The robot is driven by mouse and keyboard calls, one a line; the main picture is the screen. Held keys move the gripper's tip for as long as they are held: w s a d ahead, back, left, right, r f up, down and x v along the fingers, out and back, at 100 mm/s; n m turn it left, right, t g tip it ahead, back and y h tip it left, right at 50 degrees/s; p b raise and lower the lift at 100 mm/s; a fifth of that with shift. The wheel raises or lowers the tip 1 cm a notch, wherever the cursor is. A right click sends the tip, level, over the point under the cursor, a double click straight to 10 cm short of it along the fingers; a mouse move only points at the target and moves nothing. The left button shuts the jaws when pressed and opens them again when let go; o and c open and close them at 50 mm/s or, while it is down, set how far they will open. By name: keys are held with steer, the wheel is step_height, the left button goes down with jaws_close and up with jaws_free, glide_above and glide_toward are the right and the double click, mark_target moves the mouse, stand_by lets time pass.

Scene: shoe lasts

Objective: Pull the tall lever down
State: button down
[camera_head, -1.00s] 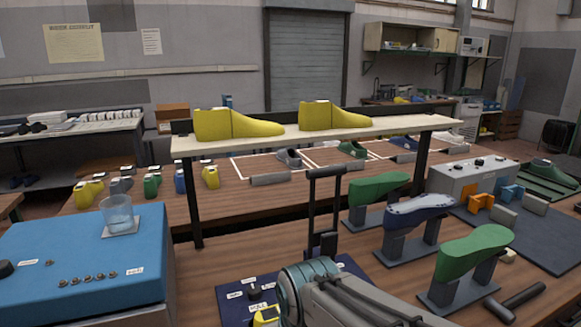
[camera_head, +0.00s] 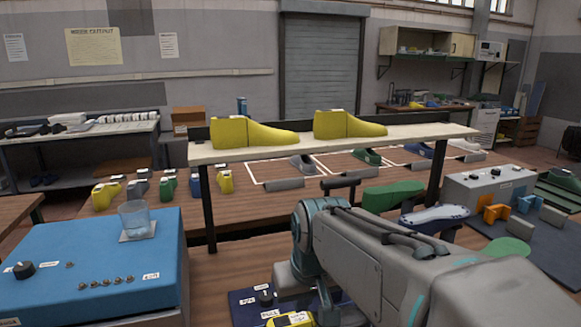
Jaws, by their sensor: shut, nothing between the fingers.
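The tall lever's dark crossbar (camera_head: 348,181) shows just above my arm, at the middle of the head view. It stands high, at about the level of the shelf posts. Its uprights and pivot are hidden behind my arm. Part of the dark blue base panel (camera_head: 243,307) shows lower down, with a small black knob and a yellow piece on it. My grey arm with teal joints reaches in from the lower right and covers the space in front of the lever. My gripper is hidden, so whether it touches the lever cannot be told.
A blue control box (camera_head: 90,265) with a glass (camera_head: 137,218) stands at the left. A raised shelf (camera_head: 300,151) with two yellow lasts (camera_head: 350,125) spans behind the lever. Green and blue-white lasts (camera_head: 435,215) stand close to my arm on the right, partly covered.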

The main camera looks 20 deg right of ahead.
steer(key=w+d+r+t+p, duration=0.1)
steer(key=w+d+r+p, duration=0.1)
steer(key=w+d+r, duration=0.2)
steer(key=w+d+r+p, duration=0.2)
steer(key=w+d+r, duration=0.2)
steer(key=w+r, duration=0.4)
steer(key=w+d+r+t+p, duration=0.1)
steer(key=w+d+r, duration=0.3)
steer(key=w+r, duration=0.3)
step_height(320, 180, up, 6)
steer(key=shift+f+t+p, duration=0.15)
steer(key=shift+t+p, duration=0.15)
steer(key=shift+p, duration=0.1)
steer(key=shift+w, duration=0.1)
step_height(320, 180, down, 9)
steer(key=w+p, duration=0.1)
steer(key=shift+f+p, duration=0.2)
steer(key=shift+p, duration=0.2)
steer(key=shift+f, duration=0.1)
